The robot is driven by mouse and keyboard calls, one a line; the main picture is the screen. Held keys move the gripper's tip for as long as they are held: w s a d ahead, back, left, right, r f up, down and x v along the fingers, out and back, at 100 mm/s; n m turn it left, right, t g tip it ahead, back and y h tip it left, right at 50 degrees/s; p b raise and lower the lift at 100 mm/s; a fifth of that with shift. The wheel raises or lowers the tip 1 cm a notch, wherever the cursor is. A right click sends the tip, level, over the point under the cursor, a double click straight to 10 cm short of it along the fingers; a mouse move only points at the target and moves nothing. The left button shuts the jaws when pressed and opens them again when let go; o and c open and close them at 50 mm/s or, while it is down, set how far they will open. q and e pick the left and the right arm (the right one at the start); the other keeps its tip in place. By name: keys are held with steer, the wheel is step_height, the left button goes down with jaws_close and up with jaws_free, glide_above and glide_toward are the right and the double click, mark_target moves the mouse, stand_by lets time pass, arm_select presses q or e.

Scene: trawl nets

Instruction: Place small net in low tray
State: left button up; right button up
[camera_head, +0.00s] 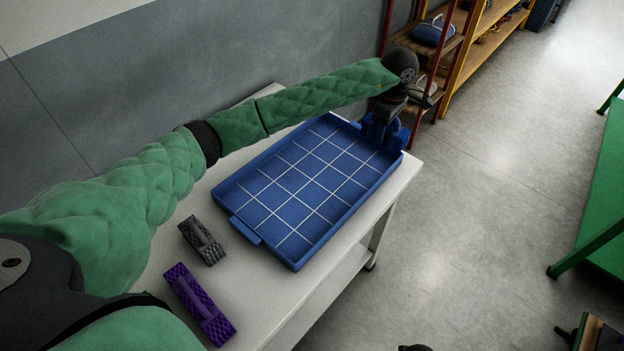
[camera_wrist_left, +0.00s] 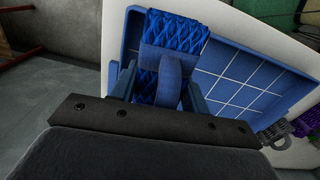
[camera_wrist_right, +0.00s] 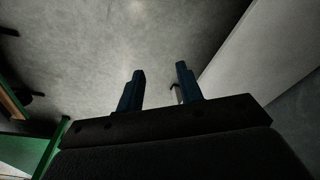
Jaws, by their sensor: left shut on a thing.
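A low blue tray (camera_head: 300,187) with a white grid inside lies on a white table. My left gripper (camera_head: 382,128) is over the tray's far right corner. It is shut on a small blue net (camera_head: 399,137), a rolled mesh bundle with a smooth strap. In the left wrist view the blue net (camera_wrist_left: 190,36) sits between the fingers, over the tray's edge (camera_wrist_left: 131,40). I cannot tell whether it touches the tray. The tray's visible floor is empty. My right gripper (camera_wrist_right: 160,88) is open and empty, over bare floor in its wrist view.
A grey net bundle (camera_head: 202,241) and a purple net bundle (camera_head: 199,304) lie on the white table (camera_head: 163,262), left of the tray. A shelf rack (camera_head: 463,50) stands behind, past the table's far end. A green table (camera_head: 605,200) is at the right.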

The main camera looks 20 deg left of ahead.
mark_target(345, 151)
arm_select(q)
steer(key=shift+m, duration=0.4)
